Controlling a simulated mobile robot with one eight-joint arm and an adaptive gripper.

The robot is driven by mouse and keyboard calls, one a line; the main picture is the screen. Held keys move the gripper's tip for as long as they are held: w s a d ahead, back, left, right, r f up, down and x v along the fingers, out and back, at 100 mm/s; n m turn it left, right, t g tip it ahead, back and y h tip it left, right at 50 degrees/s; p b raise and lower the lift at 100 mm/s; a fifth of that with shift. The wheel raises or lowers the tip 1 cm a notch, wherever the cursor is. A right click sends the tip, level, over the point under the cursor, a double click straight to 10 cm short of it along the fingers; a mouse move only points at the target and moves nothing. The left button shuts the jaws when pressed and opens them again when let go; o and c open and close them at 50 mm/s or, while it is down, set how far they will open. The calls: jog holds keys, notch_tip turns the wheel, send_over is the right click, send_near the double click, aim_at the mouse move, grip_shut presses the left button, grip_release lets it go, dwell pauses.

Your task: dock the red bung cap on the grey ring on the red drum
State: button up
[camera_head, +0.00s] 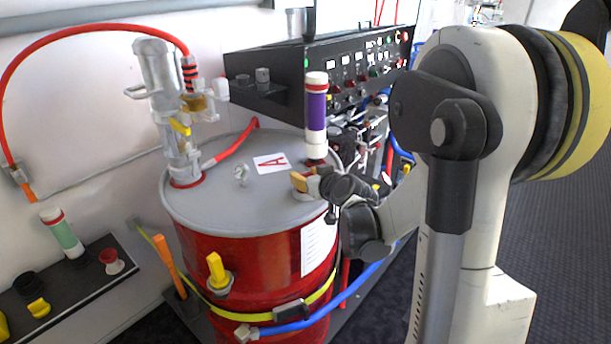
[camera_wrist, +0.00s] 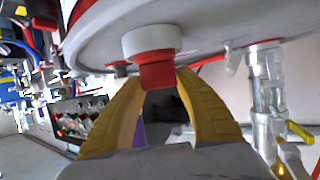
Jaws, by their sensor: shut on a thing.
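The red drum (camera_head: 250,260) stands in the middle of the head view with a grey lid on top. In the wrist view, my gripper (camera_wrist: 158,82) has its two tan fingers closed on the red bung cap (camera_wrist: 157,72). The pale grey ring (camera_wrist: 152,38) shows directly above the cap in that view, against the lid. Cap and ring look in line and touching or very close; I cannot tell if the cap is seated. In the head view, my gripper (camera_head: 301,181) is low at the lid's right edge, and its fingers largely hide the cap and ring.
A purple tube (camera_head: 316,120) with white and red ends stands just behind my gripper. A clear pump fitting (camera_head: 178,130) with a red hose rises from the lid's left. A black control panel (camera_head: 340,75) is behind. A shelf (camera_head: 75,285) with small parts is left.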

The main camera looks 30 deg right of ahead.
jog(key=shift+f, duration=0.25)
jog(key=o, duration=0.8)
jog(key=shift+r, duration=0.1)
jog(key=p+v, duration=0.3)
jog(key=v, duration=0.8)
